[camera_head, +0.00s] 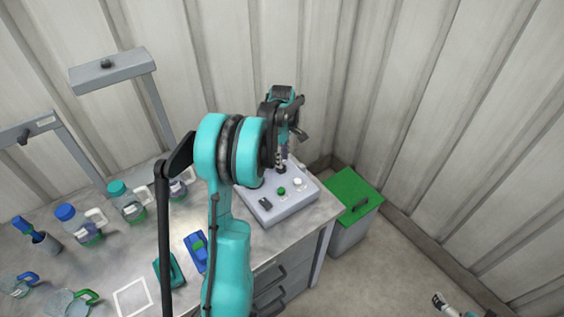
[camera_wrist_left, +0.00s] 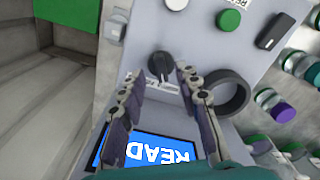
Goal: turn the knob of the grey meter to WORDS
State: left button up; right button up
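The grey meter (camera_head: 284,211) is a box on the bench's right end, with a green button (camera_head: 281,190), a white button and a black switch on top. In the left wrist view, its black knob (camera_wrist_left: 160,66) sits just beyond and between my left gripper's fingertips (camera_wrist_left: 156,78). The fingers are apart, with no clear contact on the knob. A blue screen (camera_wrist_left: 150,150) reads READ, turned upside down in this view. The left gripper (camera_head: 281,162) is over the meter's far side in the head view. My right gripper (camera_head: 443,302) shows only small at the lower right.
A black ring (camera_wrist_left: 229,92) stands on the panel close beside the right finger. Bottles (camera_head: 82,224) and jugs stand on the bench's left part. A blue device (camera_head: 196,252) lies in front. A green-lidded bin (camera_head: 355,190) stands right of the bench. Corrugated walls close off the back.

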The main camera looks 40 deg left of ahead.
pick_arm(q)
notch_tip(320, 180, up, 10)
jog(key=shift+f, duration=0.25)
dwell(0.4)
